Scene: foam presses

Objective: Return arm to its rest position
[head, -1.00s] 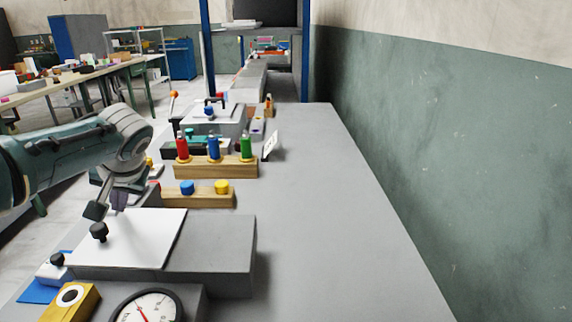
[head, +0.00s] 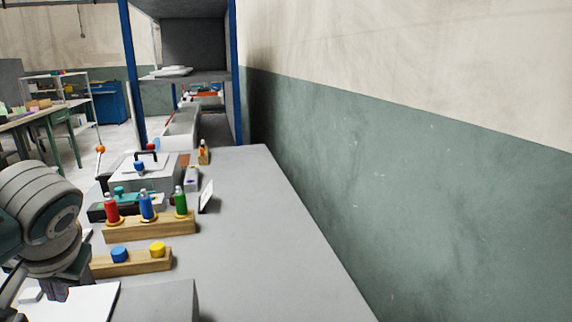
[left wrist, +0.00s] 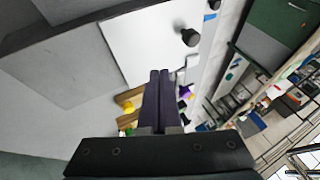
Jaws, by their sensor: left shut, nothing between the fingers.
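My left arm comes in at the left edge of the head view. My left gripper (head: 56,292) hangs low there, just above the far end of the white plate (head: 90,302), fingers down. In the left wrist view my left gripper's two dark fingers (left wrist: 158,88) lie together with nothing between them. The white plate with its black knob also shows in that view (left wrist: 140,50), past the fingertips. My right gripper is not in view.
A wooden block (head: 140,262) with blue and yellow knobs and a wooden rack (head: 150,226) with red, blue and green bottles stand just beyond the gripper. A grey lidded box (head: 145,173) is farther back. The bench's right side (head: 250,240) is clear, beside the green wall.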

